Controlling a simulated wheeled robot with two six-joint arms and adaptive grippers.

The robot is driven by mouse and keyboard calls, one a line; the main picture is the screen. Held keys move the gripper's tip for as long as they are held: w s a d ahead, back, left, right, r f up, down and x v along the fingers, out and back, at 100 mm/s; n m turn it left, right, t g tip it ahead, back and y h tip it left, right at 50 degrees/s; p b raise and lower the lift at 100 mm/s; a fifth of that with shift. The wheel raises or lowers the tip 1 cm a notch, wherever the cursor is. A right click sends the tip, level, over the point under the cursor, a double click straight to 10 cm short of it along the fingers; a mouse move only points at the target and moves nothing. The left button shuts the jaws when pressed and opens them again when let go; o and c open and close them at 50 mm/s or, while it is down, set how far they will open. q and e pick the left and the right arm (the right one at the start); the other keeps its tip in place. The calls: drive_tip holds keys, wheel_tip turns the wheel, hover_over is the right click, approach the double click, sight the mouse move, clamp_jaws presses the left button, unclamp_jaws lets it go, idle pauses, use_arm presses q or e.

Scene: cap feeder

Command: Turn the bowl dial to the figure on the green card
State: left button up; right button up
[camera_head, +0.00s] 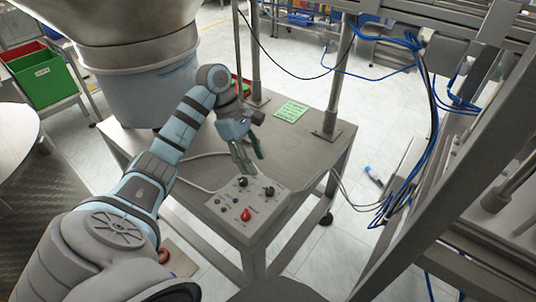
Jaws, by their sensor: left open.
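A control box (228,225) with a pale top stands at the front of the metal table. Two black dials, one at the upper middle (241,182) and one at the right (269,191), sit on its top; their labels are too small to read, so I cannot tell which is the bowl dial. The green card (291,111) lies flat on the table behind the box; its figure is unreadable. My left gripper (251,160) is open and empty, pointing down just behind and above the upper-middle dial, apparently apart from it. My right gripper is out of view.
A red mushroom button (246,214) and several small buttons share the panel. A large feeder bowl (145,85) stands at the table's left. Metal posts (337,85) rise behind. A grey cable runs left of the box. The tabletop right of the gripper is clear.

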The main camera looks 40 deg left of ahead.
sight(268, 188)
use_arm(q)
drive_tip(key=x, duration=0.9)
drive_tip(key=shift+w+b, duration=0.25)
drive_tip(key=shift+b, duration=0.05)
drive_tip(key=shift+d+f, duration=0.2)
drive_tip(key=shift+f, duration=0.2)
drive_tip(key=shift+s, duration=0.1)
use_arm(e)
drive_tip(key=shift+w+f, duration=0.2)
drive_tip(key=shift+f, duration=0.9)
use_arm(q)
clamp_jaws()
